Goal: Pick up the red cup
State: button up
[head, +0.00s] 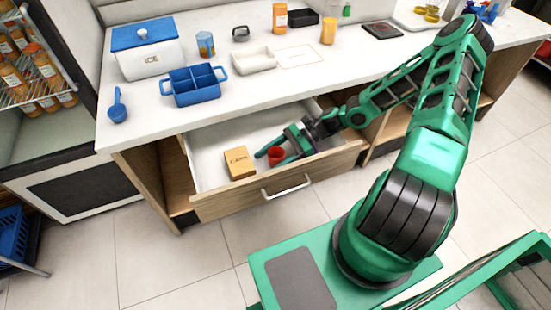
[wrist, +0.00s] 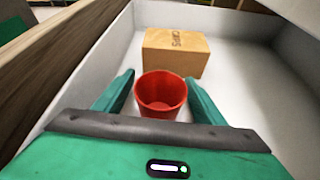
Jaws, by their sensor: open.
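The red cup (head: 276,155) stands inside the open drawer (head: 215,142), near its front. In the wrist view the red cup (wrist: 160,95) is upright with its mouth facing up, and it looks empty. My gripper (head: 270,154) reaches down into the drawer from the right. In the wrist view my gripper (wrist: 160,92) is open, with one green finger on each side of the cup. The cup is between the fingers, and a small gap shows on each side.
A cardboard box (head: 239,162) lies in the drawer just beyond the cup; it also shows in the wrist view (wrist: 176,52). The drawer's wooden front (head: 225,204) has a handle (head: 287,189). A blue compartment tray (head: 193,94) and ice box (head: 146,60) stand on the counter above.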

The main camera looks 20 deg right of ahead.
jog(key=shift+a+f, duration=0.15)
jog(key=shift+a, duration=0.15)
jog(key=shift+c, duration=0.3)
jog(key=c, duration=1)
jog(key=shift+c, duration=0.2)
notch_tip(320, 180, up, 18)
